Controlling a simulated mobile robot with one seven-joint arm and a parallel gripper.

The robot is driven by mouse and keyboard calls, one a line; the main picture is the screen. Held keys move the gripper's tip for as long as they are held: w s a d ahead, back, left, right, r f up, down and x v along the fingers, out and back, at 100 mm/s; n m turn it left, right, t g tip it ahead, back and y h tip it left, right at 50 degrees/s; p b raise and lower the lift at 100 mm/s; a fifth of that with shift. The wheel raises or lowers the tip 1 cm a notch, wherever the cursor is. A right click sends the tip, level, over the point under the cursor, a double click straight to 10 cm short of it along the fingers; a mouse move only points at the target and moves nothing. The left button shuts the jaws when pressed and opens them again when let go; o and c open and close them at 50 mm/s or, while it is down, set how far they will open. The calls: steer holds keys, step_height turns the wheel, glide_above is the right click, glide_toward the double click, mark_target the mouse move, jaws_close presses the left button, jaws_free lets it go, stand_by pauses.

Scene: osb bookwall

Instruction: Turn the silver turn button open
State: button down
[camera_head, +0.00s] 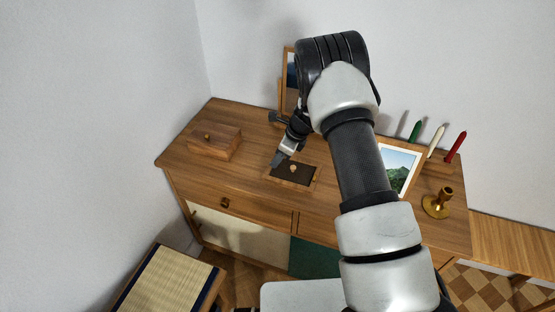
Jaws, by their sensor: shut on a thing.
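My gripper (278,159) reaches down to the left end of a small dark panel (283,177) set in a wooden frame on the dresser top. Its fingers are shut at the panel's left edge. The silver turn button cannot be made out apart from the gripper; the fingers cover the spot where they grip. A small pale knob (293,168) sits in the middle of the panel. A small brass-coloured piece (315,179) is at the panel's right edge.
A wooden box (215,141) stands left on the dresser (245,184). A landscape picture (398,168), a brass candlestick (438,203) and green, cream and red candles (455,147) are on the right. A framed picture (291,85) stands behind my arm. A woven-topped stool (165,283) is at lower left.

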steer(key=shift+w+f+n, duration=0.1)
steer(key=shift+n, duration=0.2)
steer(key=n+b, duration=0.1)
steer(key=n+g+b, duration=0.1)
steer(key=shift+w+d+f+y+b, duration=0.1)
steer(key=shift+w+d+y+b, duration=0.05)
steer(key=shift+w+y+b, duration=0.15)
steer(key=shift+w+n+g+b, duration=0.2)
steer(key=shift+n+g+b, duration=0.25)
steer(key=shift+n+b, duration=0.55)
steer(key=shift+w+n+g+b, duration=0.2)
steer(key=shift+n+g+b, duration=0.25)
steer(key=shift+n, duration=0.95)
steer(key=shift+r, duration=0.2)
steer(key=c, duration=1.9)
jaws_free()
steer(key=shift+o, duration=0.2)
steer(key=v, duration=1.7)
steer(key=shift+r+p, duration=0.25)
steer(key=shift+p, duration=0.05)
